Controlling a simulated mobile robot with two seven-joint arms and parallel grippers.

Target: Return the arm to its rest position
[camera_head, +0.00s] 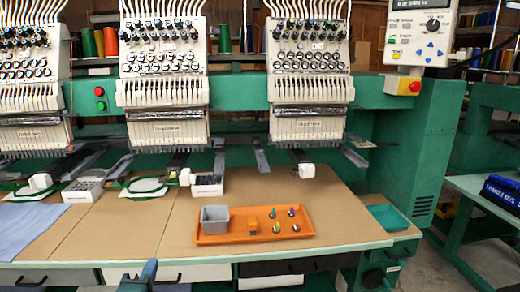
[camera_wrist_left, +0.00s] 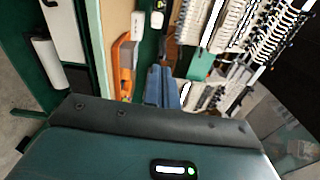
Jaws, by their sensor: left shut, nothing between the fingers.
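My left gripper (camera_head: 140,278) shows at the bottom edge of the head view, low in front of the table's front edge. Its blue-grey fingers also show in the left wrist view (camera_wrist_left: 163,88); they are together and hold nothing. The gripper is apart from the orange tray (camera_head: 222,239), which lies on the brown tabletop (camera_head: 150,236) to its upper right. Most of the left arm is hidden below the head view. My right gripper is in neither view.
The tray carries a grey bin (camera_head: 215,219), a small orange block (camera_head: 252,227) and several small coloured pieces. Behind stands a green embroidery machine (camera_head: 240,92) with white heads. A green bin (camera_head: 387,218) sits at the table's right. Drawers with black handles line the front.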

